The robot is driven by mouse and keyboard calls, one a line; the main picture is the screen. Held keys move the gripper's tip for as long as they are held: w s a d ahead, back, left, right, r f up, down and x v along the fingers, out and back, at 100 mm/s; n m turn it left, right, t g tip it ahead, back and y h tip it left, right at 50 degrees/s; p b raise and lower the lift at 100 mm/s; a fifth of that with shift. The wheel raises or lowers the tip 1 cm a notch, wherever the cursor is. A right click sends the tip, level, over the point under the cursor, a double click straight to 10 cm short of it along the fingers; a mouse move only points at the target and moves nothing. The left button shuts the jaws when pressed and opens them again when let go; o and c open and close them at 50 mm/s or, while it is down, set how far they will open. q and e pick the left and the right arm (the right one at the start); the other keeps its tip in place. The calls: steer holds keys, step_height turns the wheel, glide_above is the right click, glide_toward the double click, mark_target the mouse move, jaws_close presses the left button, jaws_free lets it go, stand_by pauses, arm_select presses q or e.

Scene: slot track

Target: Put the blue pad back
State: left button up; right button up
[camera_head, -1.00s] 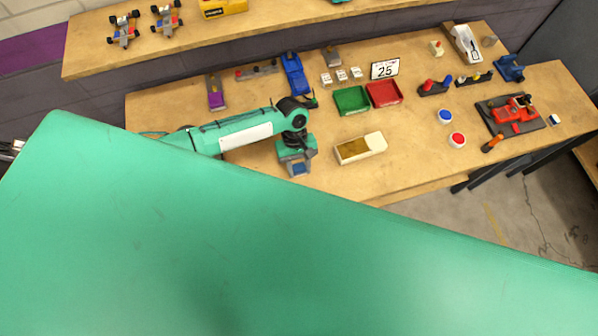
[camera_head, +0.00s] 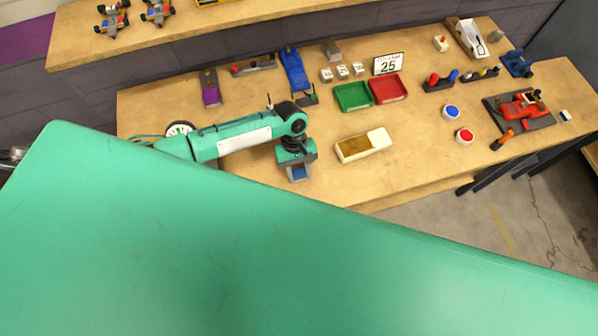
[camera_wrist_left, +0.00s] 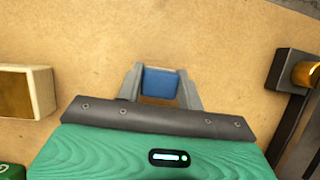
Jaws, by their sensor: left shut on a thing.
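The blue pad (camera_wrist_left: 160,82) is a small blue block between the two grey fingers of my left gripper (camera_wrist_left: 160,88) in the left wrist view. The fingers are shut on its sides. In the head view my left gripper (camera_head: 299,173) is over the front part of the wooden bench, left of the cream box, with a little of the blue pad (camera_head: 298,173) showing between its fingers. Bench top shows beyond the pad; I cannot tell its height above the wood. My right gripper is not in view.
A cream box (camera_head: 378,139) with a brown inside lies right of the gripper. Green (camera_head: 352,96) and red (camera_head: 388,89) trays, a blue tool (camera_head: 294,69) and a purple-ended block (camera_head: 211,95) stand behind. My green body hides the bench's front left.

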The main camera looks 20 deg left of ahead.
arm_select(q)
steer(key=shift+f, duration=0.15)
steer(key=o, duration=0.8)
steer(key=shift+o, duration=0.4)
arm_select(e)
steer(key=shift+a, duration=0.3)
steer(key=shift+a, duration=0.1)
